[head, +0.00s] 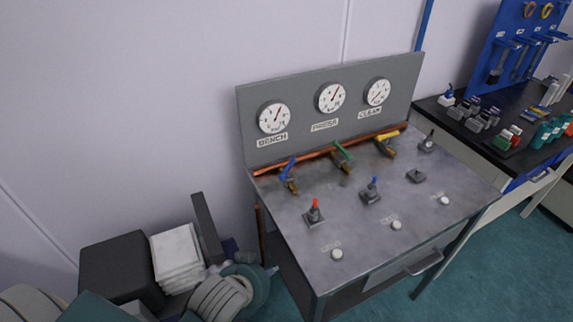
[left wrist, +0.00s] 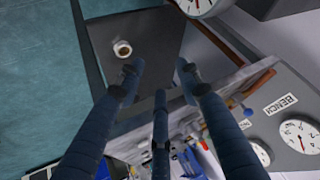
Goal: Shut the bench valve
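The bench valve (head: 288,170) has a blue lever and a brass body on the copper pipe, below the BENCH gauge (head: 273,116). Its lever slants across the line of the pipe. In the left wrist view the BENCH label (left wrist: 281,104) and the copper pipe (left wrist: 258,83) show at the right; a small blue part there may be the lever, but I cannot be sure. My right gripper is in neither view.
A green-handled valve (head: 342,155) and a yellow-handled valve (head: 387,142) sit farther right along the pipe. Toggle switches (head: 314,213) and white buttons (head: 337,254) stand on the metal bench top (head: 360,232). A black box (head: 112,270) is at the left.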

